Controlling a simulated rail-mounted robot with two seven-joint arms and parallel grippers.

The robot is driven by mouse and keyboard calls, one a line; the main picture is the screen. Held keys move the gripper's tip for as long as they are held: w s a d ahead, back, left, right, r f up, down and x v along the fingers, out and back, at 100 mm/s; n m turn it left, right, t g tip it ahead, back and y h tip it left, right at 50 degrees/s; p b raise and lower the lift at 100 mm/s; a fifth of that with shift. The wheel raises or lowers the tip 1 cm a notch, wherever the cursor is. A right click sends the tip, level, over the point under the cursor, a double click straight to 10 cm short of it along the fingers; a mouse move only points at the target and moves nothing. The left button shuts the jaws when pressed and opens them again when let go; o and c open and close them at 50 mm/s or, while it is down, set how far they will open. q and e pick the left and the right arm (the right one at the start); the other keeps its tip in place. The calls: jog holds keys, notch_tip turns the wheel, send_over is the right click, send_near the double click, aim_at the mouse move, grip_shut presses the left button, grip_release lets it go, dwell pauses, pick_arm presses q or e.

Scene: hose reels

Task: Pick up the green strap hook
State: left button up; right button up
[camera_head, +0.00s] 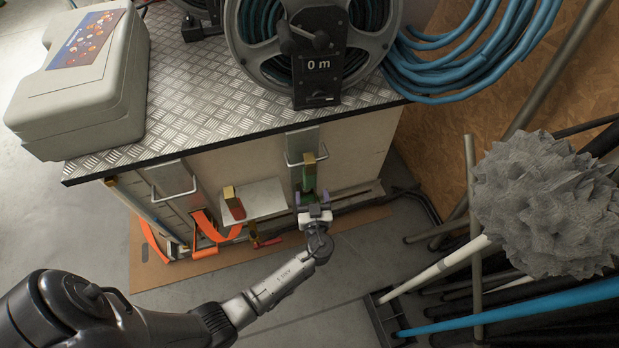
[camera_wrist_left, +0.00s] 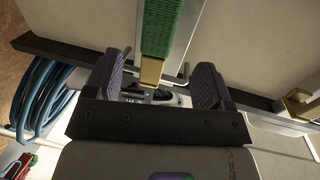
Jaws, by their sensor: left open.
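The green strap (camera_head: 309,184) hangs on the side of the metal-topped cabinet, with a brass-coloured hook piece (camera_head: 309,159) at its upper part, below a wire handle. In the left wrist view the green strap (camera_wrist_left: 160,27) comes down from the top edge, and its brass end (camera_wrist_left: 151,72) shows between my two finger pads. My left gripper (camera_head: 313,198) is open at the strap, one purple-grey finger on each side; it also shows in the left wrist view (camera_wrist_left: 160,75). Whether the pads touch the strap is unclear. My right gripper is not in view.
The cabinet top (camera_head: 200,90) carries a grey case (camera_head: 85,85) and a hose reel (camera_head: 315,50). Orange straps (camera_head: 215,232) and a red-handled piece (camera_head: 235,207) are left of my gripper. Poles and a spiky grey ball (camera_head: 545,205) crowd the right.

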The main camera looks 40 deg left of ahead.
aim_at(310, 180)
pick_arm(q)
jog(key=shift+b+x, duration=0.3)
jog(key=shift+x, duration=1.45)
jog(key=shift+b+x, duration=0.85)
jog(key=shift+x, duration=1.85)
jog(key=shift+d, duration=0.15)
jog(key=c, duration=0.3)
jog(key=shift+r, duration=0.1)
jog(key=c, duration=0.9)
